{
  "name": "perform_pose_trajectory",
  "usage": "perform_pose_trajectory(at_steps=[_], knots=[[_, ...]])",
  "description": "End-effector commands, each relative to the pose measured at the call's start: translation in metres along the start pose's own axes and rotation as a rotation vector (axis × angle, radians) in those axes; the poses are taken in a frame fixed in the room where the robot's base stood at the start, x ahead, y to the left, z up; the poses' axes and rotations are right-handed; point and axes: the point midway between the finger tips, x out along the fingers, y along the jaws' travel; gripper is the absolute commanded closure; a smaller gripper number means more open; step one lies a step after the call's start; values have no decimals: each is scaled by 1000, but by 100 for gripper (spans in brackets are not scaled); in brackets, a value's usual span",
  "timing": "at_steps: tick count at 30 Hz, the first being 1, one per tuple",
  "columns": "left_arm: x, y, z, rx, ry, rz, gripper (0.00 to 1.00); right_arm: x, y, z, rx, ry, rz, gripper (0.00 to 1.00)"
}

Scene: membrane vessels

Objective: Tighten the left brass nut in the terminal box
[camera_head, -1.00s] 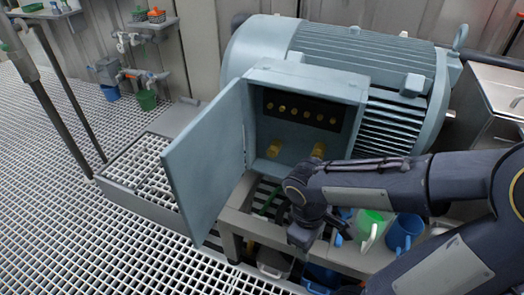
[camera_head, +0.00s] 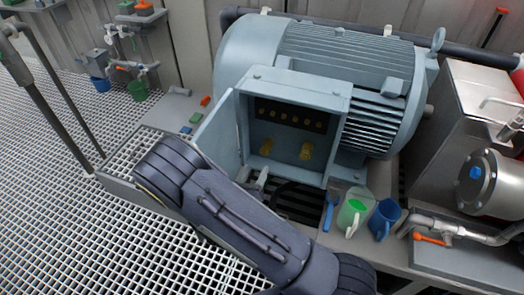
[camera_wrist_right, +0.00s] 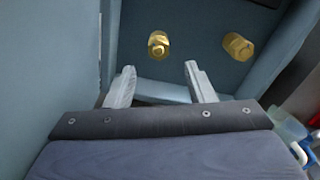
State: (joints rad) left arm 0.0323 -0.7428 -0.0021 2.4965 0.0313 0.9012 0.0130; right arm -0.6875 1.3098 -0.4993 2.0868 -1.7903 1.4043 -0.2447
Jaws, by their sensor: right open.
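The grey-blue terminal box (camera_head: 342,105) on the motor stands open, its door (camera_head: 216,130) swung out to the left. Inside, low on the back wall, are the left brass nut (camera_head: 266,147) and the right brass nut (camera_head: 305,151). In the right wrist view, the left brass nut (camera_wrist_right: 158,44) lies ahead of and between my two fingertips, and the right brass nut (camera_wrist_right: 238,46) is off to the right. My right gripper (camera_wrist_right: 158,78) is open and empty, apart from the nut. In the head view the gripper (camera_head: 258,180) is small, below the left nut. My left gripper is out of view.
A row of small brass terminals (camera_head: 292,115) sits above the nuts. The door stands close on the gripper's left. A metal tank and pipes are further right.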

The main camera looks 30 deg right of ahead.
Motion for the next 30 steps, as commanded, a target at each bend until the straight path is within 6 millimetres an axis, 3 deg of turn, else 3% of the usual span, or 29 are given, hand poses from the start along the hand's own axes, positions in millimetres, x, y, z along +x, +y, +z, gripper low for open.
perform_pose_trajectory(at_steps=[16, 27, 30], knots=[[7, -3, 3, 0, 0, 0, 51, 70, 2, -1, -5, -6, 6, 51], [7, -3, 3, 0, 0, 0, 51, 77, 2, 0, -7, -6, 8, 51], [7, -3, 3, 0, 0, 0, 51, 77, 2, 0, -7, -6, 8, 64]])
